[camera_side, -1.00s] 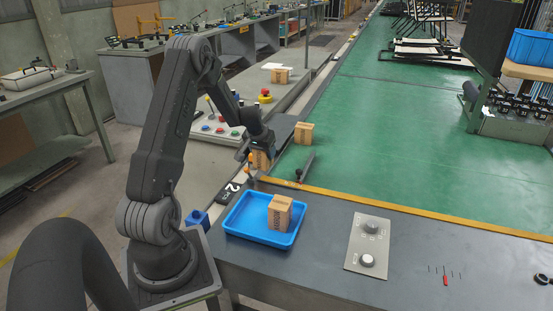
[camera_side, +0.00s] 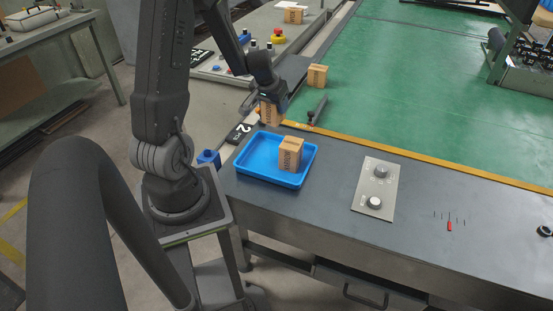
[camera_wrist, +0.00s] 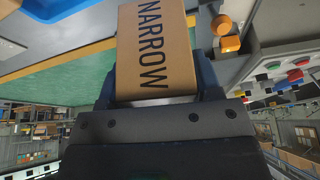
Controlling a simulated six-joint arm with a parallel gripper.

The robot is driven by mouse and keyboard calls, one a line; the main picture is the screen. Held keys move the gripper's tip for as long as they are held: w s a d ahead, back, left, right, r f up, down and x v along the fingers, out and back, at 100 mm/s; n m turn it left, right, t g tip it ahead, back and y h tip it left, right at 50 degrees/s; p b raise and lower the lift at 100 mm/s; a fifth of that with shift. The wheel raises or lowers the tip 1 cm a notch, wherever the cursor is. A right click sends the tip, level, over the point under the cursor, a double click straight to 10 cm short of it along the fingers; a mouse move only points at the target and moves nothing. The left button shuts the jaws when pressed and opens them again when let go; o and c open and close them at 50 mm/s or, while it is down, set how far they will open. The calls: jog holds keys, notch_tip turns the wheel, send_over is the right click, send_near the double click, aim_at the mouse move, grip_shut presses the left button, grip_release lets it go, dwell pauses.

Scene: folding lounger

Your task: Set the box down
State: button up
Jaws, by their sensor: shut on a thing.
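My gripper (camera_side: 268,100) is shut on a cardboard box (camera_side: 270,115), held near the far left rim of a blue tray (camera_side: 243,172). The side view does not show clearly whether the held box touches anything below. In the wrist view, the held box (camera_wrist: 155,45) sits between the fingers of my gripper (camera_wrist: 157,92), with "NARROW" printed on its face. A second cardboard box (camera_side: 291,153) stands upright in the right part of the tray. The tray's left part is empty. A blue corner, probably the tray, shows at the top left of the wrist view.
A dark handle-like bar (camera_side: 318,110) stands behind the tray. Another box (camera_side: 317,76) is at the green belt's (camera_side: 400,95) left edge, and one (camera_side: 293,15) lies farther back. A knob panel (camera_side: 376,190) is right of the tray. The grey table between them is clear.

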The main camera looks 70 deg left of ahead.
jog(key=n, duration=0.2)
send_over(267, 151)
jog(key=f, duration=0.1)
jog(key=shift+a+f, duration=0.1)
jog(key=shift+f, duration=2.45)
jog(key=shift+f, duration=0.1)
jog(key=o, duration=1)
